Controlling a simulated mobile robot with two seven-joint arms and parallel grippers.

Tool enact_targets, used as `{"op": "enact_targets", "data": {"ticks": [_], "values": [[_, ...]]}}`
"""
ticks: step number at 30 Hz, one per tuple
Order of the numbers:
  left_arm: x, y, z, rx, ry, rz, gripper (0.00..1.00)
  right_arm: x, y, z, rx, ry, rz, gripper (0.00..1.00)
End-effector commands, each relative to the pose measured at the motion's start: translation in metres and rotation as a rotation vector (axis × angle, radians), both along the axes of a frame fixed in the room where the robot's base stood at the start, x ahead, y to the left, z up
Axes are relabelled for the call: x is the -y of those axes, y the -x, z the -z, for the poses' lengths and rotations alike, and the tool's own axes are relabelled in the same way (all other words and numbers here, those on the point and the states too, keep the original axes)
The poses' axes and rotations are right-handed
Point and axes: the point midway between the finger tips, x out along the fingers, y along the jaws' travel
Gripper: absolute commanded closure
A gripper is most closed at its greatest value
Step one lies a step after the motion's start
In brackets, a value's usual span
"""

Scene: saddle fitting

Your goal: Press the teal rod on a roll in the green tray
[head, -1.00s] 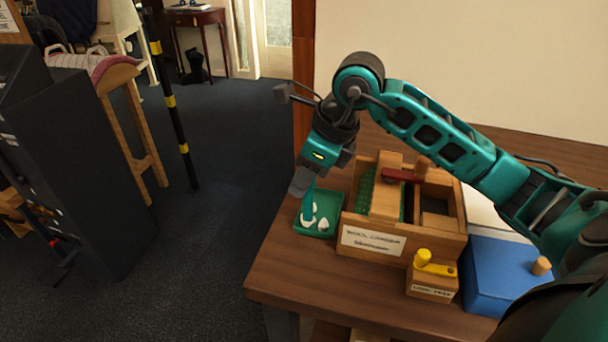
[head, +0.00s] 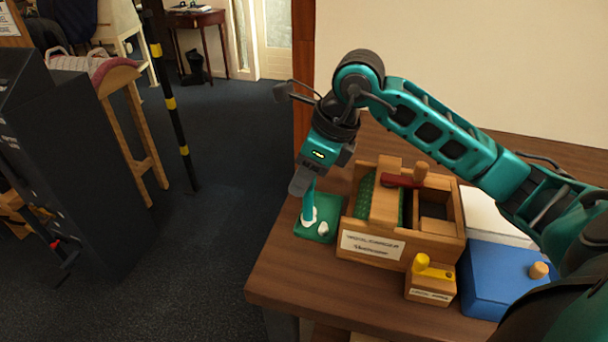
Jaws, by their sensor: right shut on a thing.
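The green tray (head: 326,234) sits on the table's left side, beside a wooden box. Small white rolls (head: 323,229) lie in it; one is clear to see at the right, and white also shows around the rod's lower end. My right gripper (head: 303,184) is above the tray, pointing down, shut on the teal rod (head: 309,206). The rod stands nearly upright, its lower end down among the white in the tray. I cannot tell exactly how its tip meets a roll. My left gripper is not in view.
The wooden box with a label (head: 372,245) stands right of the tray. A small wooden block with a yellow crank (head: 432,268) and a blue box (head: 497,277) with a wooden knob are further right. The table's left edge is close to the tray; dark floor lies beyond.

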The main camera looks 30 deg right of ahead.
Motion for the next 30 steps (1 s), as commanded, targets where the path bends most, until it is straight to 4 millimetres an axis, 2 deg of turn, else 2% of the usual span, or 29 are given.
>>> {"op": "enact_targets", "data": {"ticks": [1, 21, 30], "values": [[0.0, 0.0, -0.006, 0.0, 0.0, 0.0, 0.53, 0.0, 0.0, -0.008, 0.002, 0.001, 0.0, 0.92], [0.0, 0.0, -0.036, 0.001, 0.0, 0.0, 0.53, 0.0, -0.001, -0.054, 0.005, 0.001, 0.001, 0.92], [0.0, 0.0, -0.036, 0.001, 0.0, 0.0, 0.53, 0.0, 0.0, -0.056, 0.004, 0.0, 0.0, 0.92]]}}
